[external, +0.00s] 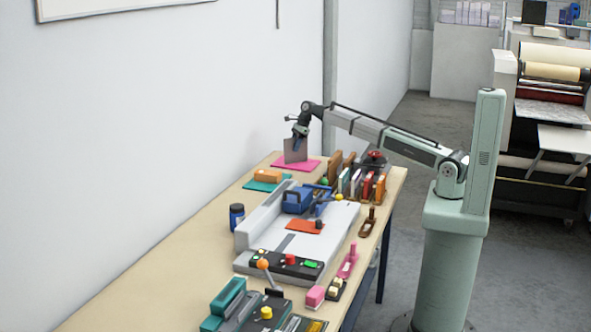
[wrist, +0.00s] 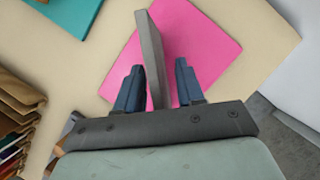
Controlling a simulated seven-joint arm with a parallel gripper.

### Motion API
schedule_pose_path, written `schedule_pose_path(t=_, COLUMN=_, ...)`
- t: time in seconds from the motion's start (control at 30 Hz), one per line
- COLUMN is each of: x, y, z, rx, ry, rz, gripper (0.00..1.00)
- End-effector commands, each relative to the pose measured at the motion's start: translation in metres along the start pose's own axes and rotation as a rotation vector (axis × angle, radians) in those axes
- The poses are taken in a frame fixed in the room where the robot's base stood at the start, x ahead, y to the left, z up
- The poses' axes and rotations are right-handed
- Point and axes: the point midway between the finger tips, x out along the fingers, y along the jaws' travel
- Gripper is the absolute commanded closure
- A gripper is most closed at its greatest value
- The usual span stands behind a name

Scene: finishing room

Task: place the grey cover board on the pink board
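The grey cover board (external: 296,151) is upright below my gripper (external: 300,130), its lower edge over the pink board (external: 283,166). In the wrist view the grey cover board (wrist: 152,55) shows nearly edge-on between the two blue fingers of my gripper (wrist: 158,85). It is close to the left finger, with a thin gap showing beside the right one. I cannot tell whether the grey board's lower edge touches the pink board.
A teal board (external: 258,186) with an orange-brown block lies nearer on the bench (external: 170,265); the teal board also shows in the wrist view (wrist: 70,15). A rack of upright pieces (external: 362,184) stands right of the pink board. A grey machine (external: 262,228) fills mid-bench. The wall is to the left.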

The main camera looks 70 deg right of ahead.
Motion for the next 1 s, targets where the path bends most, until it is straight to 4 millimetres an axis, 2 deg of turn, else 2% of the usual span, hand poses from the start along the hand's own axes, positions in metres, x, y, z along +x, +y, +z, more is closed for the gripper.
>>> schedule_pose_path(t=0.27, x=-0.002, y=0.000, z=0.001, rx=0.000, ry=0.000, rz=0.000, gripper=0.62)
schedule_pose_path(t=0.37, x=-0.008, y=0.000, z=0.001, rx=0.000, ry=0.000, rz=-0.001, gripper=0.62)
schedule_pose_path(t=0.53, x=-0.032, y=0.000, z=0.001, rx=0.000, ry=-0.001, rz=-0.002, gripper=0.62)
schedule_pose_path(t=0.8, x=-0.082, y=-0.001, z=0.001, rx=0.000, ry=0.000, rz=-0.002, gripper=0.62)
schedule_pose_path(t=1.0, x=-0.109, y=0.000, z=0.001, rx=0.000, ry=0.000, rz=0.000, gripper=0.62)
